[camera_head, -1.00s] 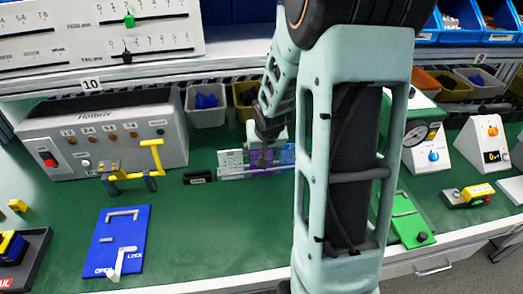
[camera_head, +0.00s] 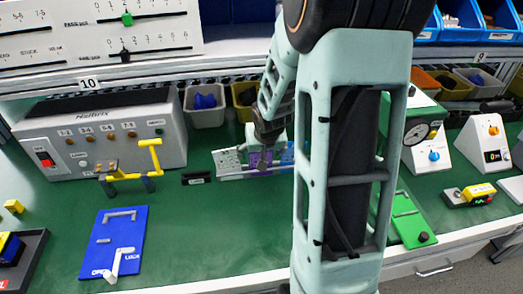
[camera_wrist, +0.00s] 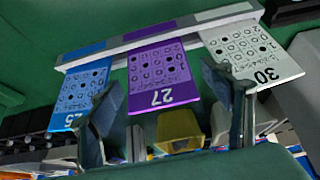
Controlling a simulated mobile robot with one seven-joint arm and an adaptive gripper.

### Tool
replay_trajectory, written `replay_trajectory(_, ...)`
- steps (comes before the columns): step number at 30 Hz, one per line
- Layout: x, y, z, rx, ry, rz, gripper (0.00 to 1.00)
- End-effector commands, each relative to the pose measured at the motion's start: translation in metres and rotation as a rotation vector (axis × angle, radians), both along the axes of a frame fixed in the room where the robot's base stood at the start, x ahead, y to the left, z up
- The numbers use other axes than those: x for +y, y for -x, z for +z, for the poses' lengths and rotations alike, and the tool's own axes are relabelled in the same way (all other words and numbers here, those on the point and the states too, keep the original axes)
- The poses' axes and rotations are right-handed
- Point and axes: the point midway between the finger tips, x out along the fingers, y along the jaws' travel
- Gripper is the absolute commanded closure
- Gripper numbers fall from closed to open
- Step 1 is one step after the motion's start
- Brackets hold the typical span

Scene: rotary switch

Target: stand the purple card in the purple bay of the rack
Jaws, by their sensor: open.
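The rack (camera_wrist: 240,12) is a pale rail with a blue, a purple and a light label strip. In the wrist view the purple card (camera_wrist: 158,68), marked 27, stands in the rail at the purple strip, its numbered edge toward my gripper. My gripper (camera_wrist: 163,82) is open, one finger on each side of the purple card, with visible gaps. In the head view my gripper (camera_head: 264,144) is over the rack (camera_head: 228,178), partly hiding the purple card (camera_head: 256,160).
A blue card (camera_wrist: 80,92) marked 25 and a white card (camera_wrist: 250,55) marked 30 stand on either side of the purple card, close to my fingers. A yellow bin (camera_wrist: 180,128) is behind.

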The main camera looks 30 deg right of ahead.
Motion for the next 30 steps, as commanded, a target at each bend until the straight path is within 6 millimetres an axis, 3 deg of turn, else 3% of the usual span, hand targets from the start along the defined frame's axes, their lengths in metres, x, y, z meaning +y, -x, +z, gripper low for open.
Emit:
replay_trajectory(5,0.001,0.007,0.014,-0.004,0.001,-0.003,0.27)
replay_trajectory(21,0.012,0.045,0.085,-0.004,0.003,-0.002,0.27)
replay_trajectory(30,0.016,0.056,0.102,-0.002,0.001,0.0,0.27)
